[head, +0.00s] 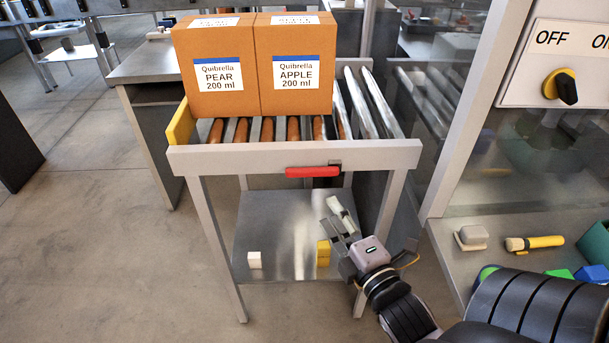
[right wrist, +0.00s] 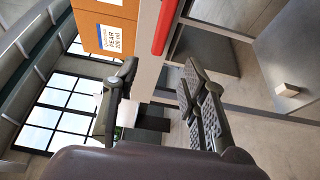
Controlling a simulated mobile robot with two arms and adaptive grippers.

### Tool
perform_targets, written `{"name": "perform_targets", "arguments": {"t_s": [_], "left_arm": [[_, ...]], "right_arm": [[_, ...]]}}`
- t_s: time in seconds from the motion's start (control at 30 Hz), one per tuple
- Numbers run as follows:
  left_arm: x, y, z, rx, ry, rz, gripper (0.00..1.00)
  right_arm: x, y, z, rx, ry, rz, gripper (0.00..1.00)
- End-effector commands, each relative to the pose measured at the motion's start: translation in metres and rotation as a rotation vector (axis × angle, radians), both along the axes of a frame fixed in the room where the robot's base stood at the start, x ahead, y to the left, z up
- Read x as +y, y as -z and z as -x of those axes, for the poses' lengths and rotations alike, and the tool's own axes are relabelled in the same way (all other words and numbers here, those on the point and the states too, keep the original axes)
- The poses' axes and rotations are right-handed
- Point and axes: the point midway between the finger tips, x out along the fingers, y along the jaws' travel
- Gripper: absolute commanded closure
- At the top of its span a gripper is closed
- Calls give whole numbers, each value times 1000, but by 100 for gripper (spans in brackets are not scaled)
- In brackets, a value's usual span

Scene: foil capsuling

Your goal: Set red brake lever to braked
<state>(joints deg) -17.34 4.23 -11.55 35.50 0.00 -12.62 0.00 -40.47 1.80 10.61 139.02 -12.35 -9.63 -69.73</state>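The red brake lever (head: 313,172) lies level along the front rail of the roller stand (head: 230,159), right of the rail's middle. It also shows in the right wrist view as a red bar (right wrist: 166,25) at the top, beyond the fingertips. My right gripper (head: 338,215) is below and slightly right of the lever in the head view, apart from it. In the right wrist view its two fingers (right wrist: 160,68) are spread with nothing between them. My left gripper is in neither view.
Two orange boxes, PEAR (head: 215,72) and APPLE (head: 294,65), sit on the rollers. A white block (head: 254,260) and a yellow block (head: 323,254) are on the lower shelf. At right are a switch panel (head: 570,62) and a side table (head: 480,268) with small items.

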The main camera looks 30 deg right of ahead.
Motion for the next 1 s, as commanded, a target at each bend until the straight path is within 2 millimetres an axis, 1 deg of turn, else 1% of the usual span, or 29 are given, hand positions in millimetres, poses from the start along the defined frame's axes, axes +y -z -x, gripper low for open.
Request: {"name": "perform_targets", "arguments": {"t_s": [0.03, 0.4, 0.6, 0.7, 0.8, 1.0], "left_arm": [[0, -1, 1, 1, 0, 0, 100], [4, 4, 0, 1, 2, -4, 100], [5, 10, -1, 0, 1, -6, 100], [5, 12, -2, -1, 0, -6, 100], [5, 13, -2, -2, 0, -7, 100], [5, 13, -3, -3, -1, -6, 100]], "right_arm": [[-1, -2, -11, -6, -2, 0, 60], [-12, 0, -81, -3, -1, -2, 60], [-18, 1, -113, -1, -1, -2, 60], [-19, 1, -124, 0, -1, -2, 60], [-20, 1, -130, 1, -1, -2, 60], [-21, 1, -134, 3, -1, -2, 60]]}}
